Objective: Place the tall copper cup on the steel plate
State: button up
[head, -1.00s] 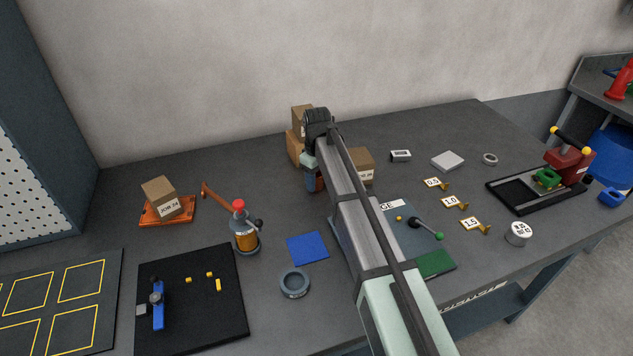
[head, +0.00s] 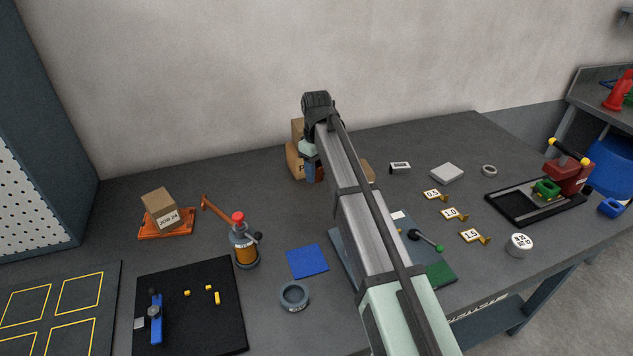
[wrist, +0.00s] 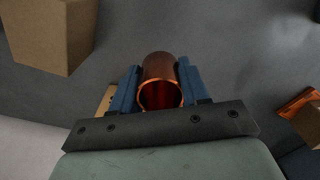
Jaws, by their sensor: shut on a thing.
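The tall copper cup (wrist: 161,75) shows in the wrist view between the two blue fingers of my gripper (wrist: 159,90). The fingers are shut on its sides, and its round open rim faces the camera. In the head view my gripper (head: 311,170) is at the back of the bench, in front of cardboard boxes, and the cup is mostly hidden by my arm. A light grey square plate (head: 447,173), which looks like the steel plate, lies flat and bare at the back right, well to the right of my gripper.
Cardboard boxes (head: 296,160) stand close behind my gripper. Near the plate are a small white-faced device (head: 400,168), a grey ring (head: 489,170) and yellow numbered tags (head: 435,195). A torch-like burner (head: 244,248) stands left of my arm.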

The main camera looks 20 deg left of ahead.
jog(key=shift+r, duration=0.9)
jog(key=shift+w+d+r, duration=0.1)
jog(key=shift+w+d, duration=0.05)
jog(key=shift+w, duration=0.1)
jog(key=w+d+r+m, duration=0.1)
jog(key=w+d, duration=1.5)
jog(key=w, duration=0.2)
send_near(447, 171)
jog(key=shift+m, duration=0.4)
jog(key=shift+f, duration=3.15)
jog(key=shift+f, duration=0.1)
jog(key=o, duration=1.1)
jog(key=shift+c, duration=0.2)
